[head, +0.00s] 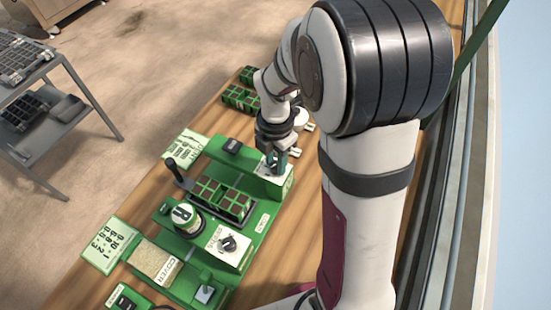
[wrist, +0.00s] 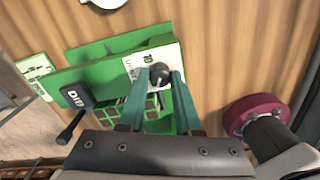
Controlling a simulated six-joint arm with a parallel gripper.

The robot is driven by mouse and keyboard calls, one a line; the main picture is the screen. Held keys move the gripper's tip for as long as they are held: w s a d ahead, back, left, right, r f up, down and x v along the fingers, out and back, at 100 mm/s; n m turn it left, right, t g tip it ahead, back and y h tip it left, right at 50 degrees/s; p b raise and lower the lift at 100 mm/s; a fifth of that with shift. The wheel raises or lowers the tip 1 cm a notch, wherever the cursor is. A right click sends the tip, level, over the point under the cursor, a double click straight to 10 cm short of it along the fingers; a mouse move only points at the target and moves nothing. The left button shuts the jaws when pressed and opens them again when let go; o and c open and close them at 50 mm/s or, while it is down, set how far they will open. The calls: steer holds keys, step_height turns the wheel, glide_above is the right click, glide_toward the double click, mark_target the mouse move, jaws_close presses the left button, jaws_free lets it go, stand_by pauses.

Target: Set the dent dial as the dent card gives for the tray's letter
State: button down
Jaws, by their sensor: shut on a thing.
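A dial with a dark round knob (wrist: 160,70) sits on a white plate (wrist: 133,68) at the end of the green seeder. My gripper (wrist: 161,78) has its two teal fingers closed around this knob. In the head view my gripper (head: 274,160) stands over the same white plate (head: 270,177), hiding most of the knob. The pointer's setting cannot be read. A green-edged card (head: 187,149) lies beside the seeder; its small print is too blurred to read surely. The tray (head: 222,199), green with dark cells, sits in the seeder. I cannot read a letter on it.
A second dial (head: 228,244), a drum marked R (head: 185,218) and a black lever (head: 176,172) stand on the seeder. A larger card with numbers (head: 109,246) lies at the lower left. More green trays (head: 240,98) stand behind my gripper.

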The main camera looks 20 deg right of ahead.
steer(key=m, duration=0.5)
steer(key=shift+m, duration=0.3)
steer(key=m, duration=1.2)
steer(key=shift+m, duration=0.3)
steer(key=m, duration=0.5)
steer(key=shift+m, duration=0.3)
steer(key=c, duration=0.6)
jaws_free()
